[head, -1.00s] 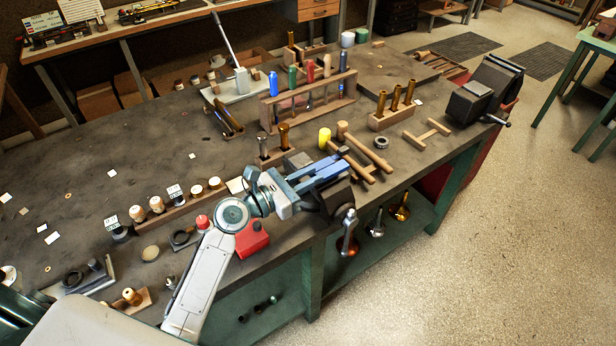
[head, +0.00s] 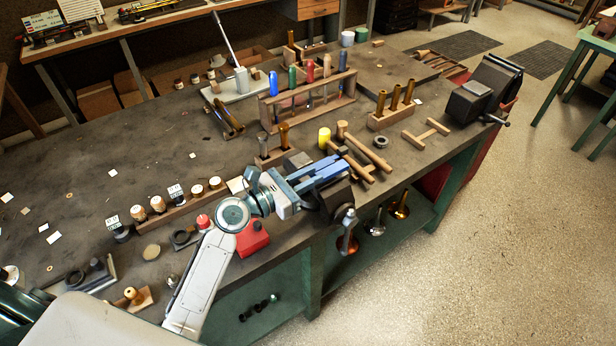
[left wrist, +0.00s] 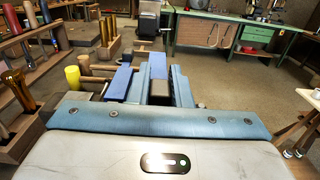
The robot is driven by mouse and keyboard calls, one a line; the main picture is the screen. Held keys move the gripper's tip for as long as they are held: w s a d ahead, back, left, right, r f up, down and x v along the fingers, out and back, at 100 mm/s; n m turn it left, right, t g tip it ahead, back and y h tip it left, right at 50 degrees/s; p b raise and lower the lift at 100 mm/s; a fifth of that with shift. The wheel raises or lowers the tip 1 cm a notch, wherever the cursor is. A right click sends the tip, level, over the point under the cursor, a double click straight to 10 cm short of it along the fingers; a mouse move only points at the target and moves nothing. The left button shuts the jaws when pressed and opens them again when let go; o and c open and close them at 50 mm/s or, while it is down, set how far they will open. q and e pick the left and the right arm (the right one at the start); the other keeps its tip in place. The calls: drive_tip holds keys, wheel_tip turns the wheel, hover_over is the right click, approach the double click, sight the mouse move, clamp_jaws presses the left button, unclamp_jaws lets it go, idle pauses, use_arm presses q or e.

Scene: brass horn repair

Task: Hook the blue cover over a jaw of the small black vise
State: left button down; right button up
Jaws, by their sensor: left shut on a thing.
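My left gripper (head: 322,174) reaches over the small black vise (head: 338,198) at the bench's front edge. In the left wrist view its pale blue fingers (left wrist: 160,88) are closed on a blue cover (left wrist: 158,66), with a dark brownish block showing between them. A second blue strip (left wrist: 118,83) lies just left of the fingers, beside the vise. In the head view the blue cover (head: 328,170) sits at or just above the vise top. The fingers hide the jaws, so I cannot tell whether it touches or hooks over one. My right gripper is not in view.
A mallet (head: 362,150) and a yellow cylinder (head: 324,138) lie behind the vise. A red box (head: 252,238) stands left of it, near my arm. A wooden tool rack (head: 308,98) is farther back. A larger vise (head: 485,90) stands at the far right corner.

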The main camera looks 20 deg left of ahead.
use_arm(q)
drive_tip(key=shift+f, duration=0.1)
idle(0.5)
drive_tip(key=shift+f, duration=0.15)
wheel_tip(320, 180, down, 3)
drive_tip(key=shift+r+b, duration=0.1)
drive_tip(key=shift+b, duration=0.75)
drive_tip(key=shift+p, duration=0.5)
idle(0.5)
idle(0.6)
